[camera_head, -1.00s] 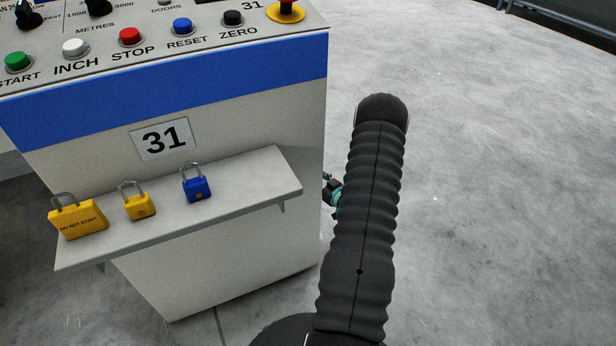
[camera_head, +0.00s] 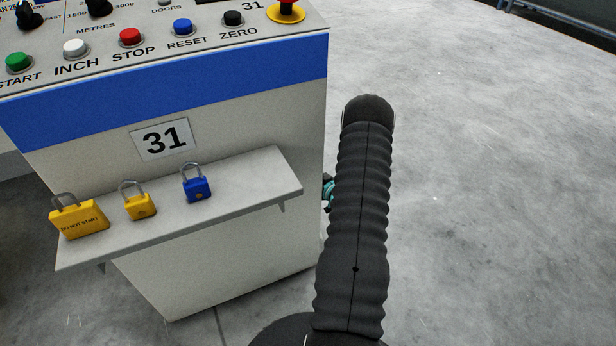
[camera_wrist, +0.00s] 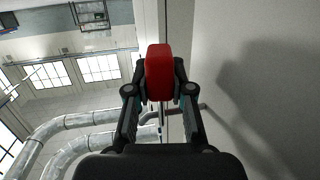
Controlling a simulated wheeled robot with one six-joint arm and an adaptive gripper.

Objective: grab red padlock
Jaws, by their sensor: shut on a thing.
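The red padlock (camera_wrist: 159,73) shows in the wrist view as a red block between the two fingers of my gripper (camera_wrist: 160,88). The fingers are shut on its sides. Its shackle cannot be made out. In the head view my arm hides the red padlock and nearly all of the gripper; only a small dark and teal part shows beside the cabinet's right edge.
A shelf (camera_head: 239,199) on the cabinet (camera_head: 225,262) holds a large yellow padlock (camera_head: 80,222), a small yellow padlock (camera_head: 140,207) and a blue padlock (camera_head: 197,189). A control panel with buttons tops the cabinet. Grey floor (camera_head: 490,190) to the right is clear.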

